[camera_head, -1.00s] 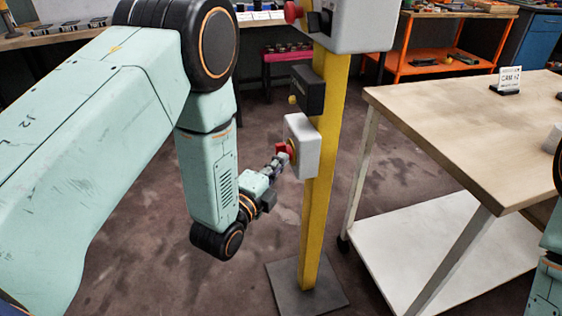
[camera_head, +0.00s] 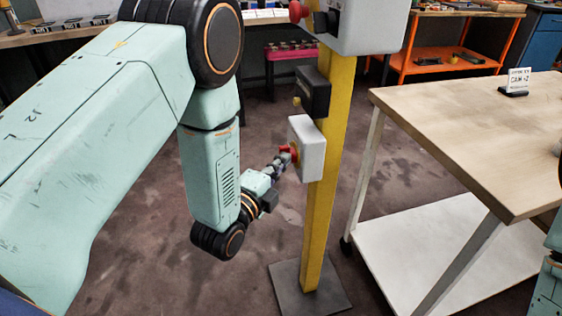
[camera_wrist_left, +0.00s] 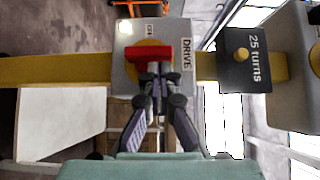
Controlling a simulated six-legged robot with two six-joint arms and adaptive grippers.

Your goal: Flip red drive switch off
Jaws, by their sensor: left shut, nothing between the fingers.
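The red drive switch (camera_head: 289,151) sits on the side of a light grey box (camera_head: 310,160) on the yellow post. In the left wrist view the red handle (camera_wrist_left: 147,52) lies along the line of the post, over a yellow round plate (camera_wrist_left: 143,73). The box face (camera_wrist_left: 125,83) bears a "DRIVE" label (camera_wrist_left: 187,54). My left gripper (camera_head: 283,160) is shut and empty. Its fingertips (camera_wrist_left: 158,70) are right at the handle, overlapping its lower edge in the wrist view; I cannot tell whether they touch. My right gripper is out of view.
A black box labelled "25 turns" (camera_wrist_left: 243,72) with a yellow knob sits above the drive box. A larger grey box (camera_head: 365,25) with a red knob tops the yellow post (camera_head: 322,225). A wooden-topped table (camera_head: 470,130) stands to the right.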

